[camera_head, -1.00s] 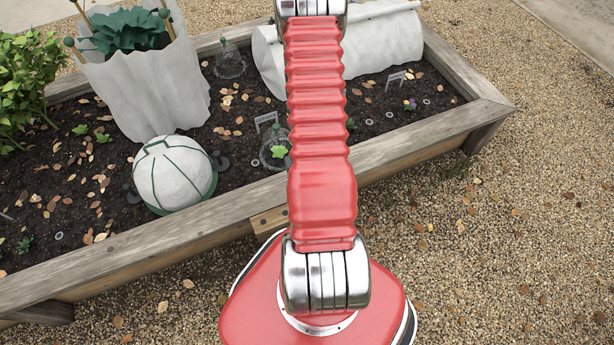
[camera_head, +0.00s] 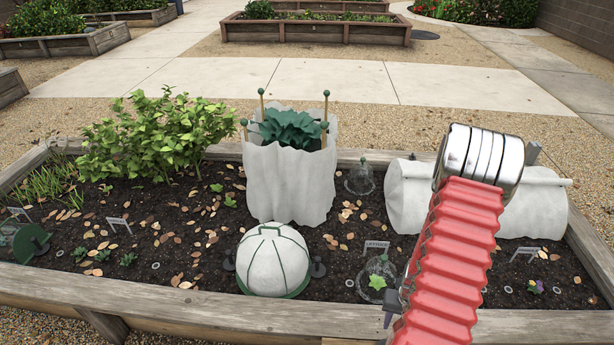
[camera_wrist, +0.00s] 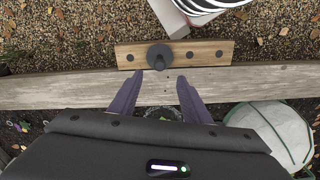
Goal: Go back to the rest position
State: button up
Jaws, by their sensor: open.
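My gripper shows in the wrist view (camera_wrist: 160,80), with two dark purple fingers spread apart. Nothing is held between them. The fingertips are over the timber rim of the raised bed (camera_wrist: 60,88), close to a wooden plate (camera_wrist: 205,52) that carries a dark round knob (camera_wrist: 159,55). I cannot tell how far above the rim they are. In the head view my red arm comes up at the lower right and hides part of the bed; a dark bit of the gripper end shows beside it, and the fingers are mostly hidden.
In the bed are a white domed cover (camera_head: 272,262), a white fabric sleeve around a plant (camera_head: 285,185), a long white cover (camera_head: 535,205), clear cloches (camera_head: 378,275) and a leafy bush (camera_head: 150,140). Gravel and paving (camera_head: 300,80) lie open behind.

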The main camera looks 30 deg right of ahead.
jog(key=s+a+r+g+y, duration=0.1)
jog(key=s+a+r+y, duration=0.1)
jog(key=s+a, duration=0.15)
jog(key=w+a+r+n+h, duration=0.15)
jog(key=a+r, duration=0.25)
jog(key=r, duration=0.4)
jog(key=w+a+r, duration=0.3)
jog(key=r, duration=0.5)
jog(key=w+a+r+n, duration=0.15)
jog(key=a+r, duration=0.25)
jog(key=r, duration=0.4)
jog(key=a+r+n+t, duration=0.5)
jog(key=a+r+t, duration=0.1)
jog(key=a+r, duration=1)
notch_tip(320, 180, up, 4)
jog(key=shift+w+f+t, duration=0.25)
jog(key=shift+w+t, duration=0.05)
jog(key=shift+h, duration=0.25)
jog(key=shift+c, duration=1.4)
jog(key=shift+d, duration=0.15)
